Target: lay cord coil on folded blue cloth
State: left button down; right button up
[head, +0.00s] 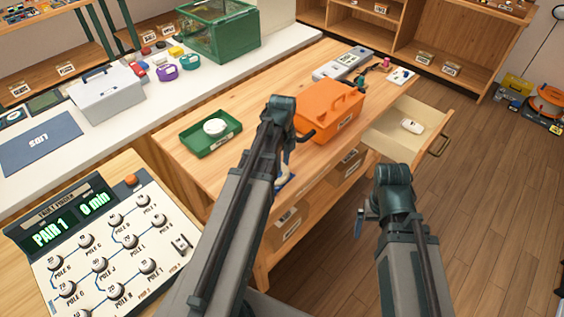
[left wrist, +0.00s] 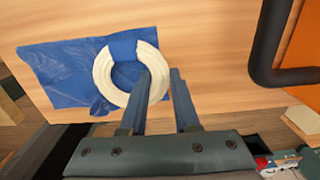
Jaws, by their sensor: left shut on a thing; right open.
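The cord coil (left wrist: 103,75) is a cream-white ring in the left wrist view, with a blue band across its upper part. It overlaps the right part of the blue cloth (left wrist: 55,75), and its right side reaches past the cloth. I cannot tell whether it touches the cloth. My left gripper (left wrist: 161,75) is shut on the coil's right rim, one finger inside the ring and one outside. In the head view my left gripper (head: 283,163) hides the coil, and only a blue scrap of cloth shows beside the arm. My right gripper (head: 361,224) is open and empty, right of the bench.
A green tray (head: 196,140) with a white round item lies to the left. An open drawer (head: 385,143) juts from the bench at the right.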

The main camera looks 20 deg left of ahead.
pick_arm(q)
jog(key=shift+s+f, duration=0.1)
jog(key=shift+f, duration=0.05)
jog(key=c, duration=0.7)
grip_release()
jog(key=shift+a, duration=0.1)
jog(key=shift+o, duration=0.2)
notch_tip(320, 180, up, 13)
jog(key=p, duration=1.3)
jog(key=s+d+n, duration=0.6)
jog(key=d+n, duration=0.3)
jog(key=d, duration=0.1)
jog(key=s+d+n+y, duration=0.1)
jog(key=s+d+n, duration=0.4)
jog(key=d+n, duration=0.4)
jog(key=shift+s+d, duration=0.4)
jog(key=shift+d, duration=0.4)
